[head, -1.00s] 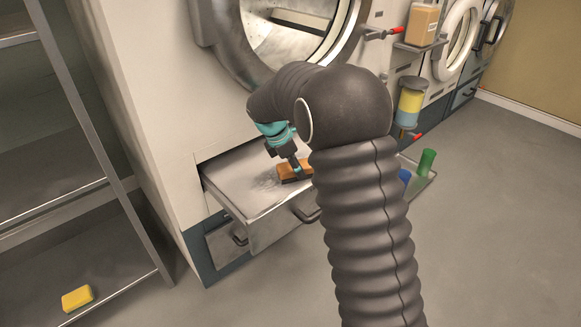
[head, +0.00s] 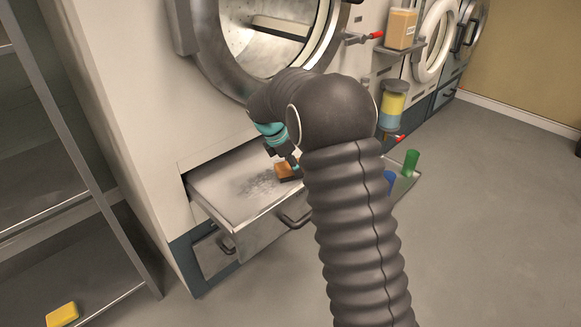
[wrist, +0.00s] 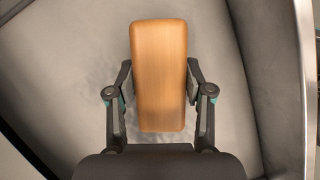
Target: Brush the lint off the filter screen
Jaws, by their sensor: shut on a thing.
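The filter screen (head: 225,190) is the pale surface of a pulled-out drawer low in the big machine. My gripper (head: 287,163) is shut on an orange-brown wooden brush (head: 284,172), at the right part of the screen. In the wrist view the wooden back of the brush (wrist: 158,75) sits between the two fingers. Its bristles are hidden there, and I cannot tell whether they touch the screen. My arm hides the drawer's right end.
The drawer's front handle (head: 295,217) sticks out. The round machine door opening (head: 265,50) is above. A metal shelf rack (head: 75,150) stands at left with a yellow block (head: 62,314). A green cup (head: 411,162) and a blue one (head: 390,179) stand at right. Open floor lies in front.

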